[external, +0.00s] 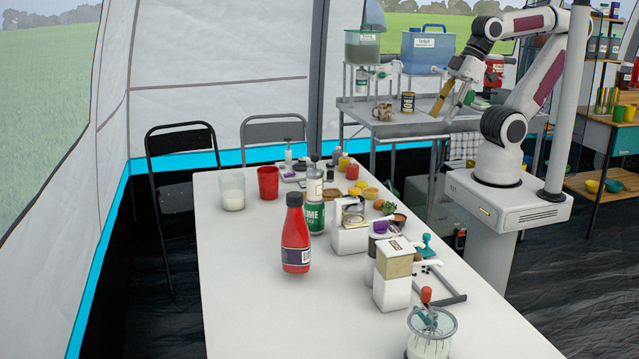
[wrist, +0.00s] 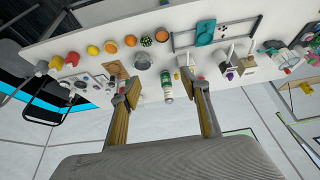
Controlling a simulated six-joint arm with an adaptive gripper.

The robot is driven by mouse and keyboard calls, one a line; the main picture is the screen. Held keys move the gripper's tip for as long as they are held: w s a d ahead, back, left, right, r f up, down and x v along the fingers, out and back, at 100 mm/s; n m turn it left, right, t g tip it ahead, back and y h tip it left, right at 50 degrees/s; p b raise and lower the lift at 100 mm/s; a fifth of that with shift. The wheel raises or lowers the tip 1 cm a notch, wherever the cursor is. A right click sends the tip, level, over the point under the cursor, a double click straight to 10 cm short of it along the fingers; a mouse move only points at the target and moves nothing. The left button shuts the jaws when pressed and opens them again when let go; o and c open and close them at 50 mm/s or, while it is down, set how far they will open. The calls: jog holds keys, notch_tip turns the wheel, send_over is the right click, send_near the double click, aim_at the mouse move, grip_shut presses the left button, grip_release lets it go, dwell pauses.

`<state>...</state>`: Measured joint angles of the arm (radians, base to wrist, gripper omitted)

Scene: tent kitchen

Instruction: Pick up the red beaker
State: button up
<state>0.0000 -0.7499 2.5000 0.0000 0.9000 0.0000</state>
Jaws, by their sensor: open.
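The red beaker (external: 268,183) stands upright on the white table near its far left edge in the external view, beside a clear glass with white contents. I cannot pick the beaker out in the wrist view. My gripper (external: 441,117) is raised well to the right of it, in front of the grey shelf unit, with the table's clutter between them. In the wrist view my gripper's two wood-coloured fingers (wrist: 162,88) are wide apart with nothing held between them.
A red sauce bottle (external: 296,235) and a green-labelled bottle (external: 315,205) stand mid-table near the beaker. The clear glass (external: 232,191) is just left of it. White dispensers (external: 392,275) line the right side. The table's front left is clear.

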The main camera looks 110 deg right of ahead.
dwell(0.4)
jog(key=o, duration=0.6)
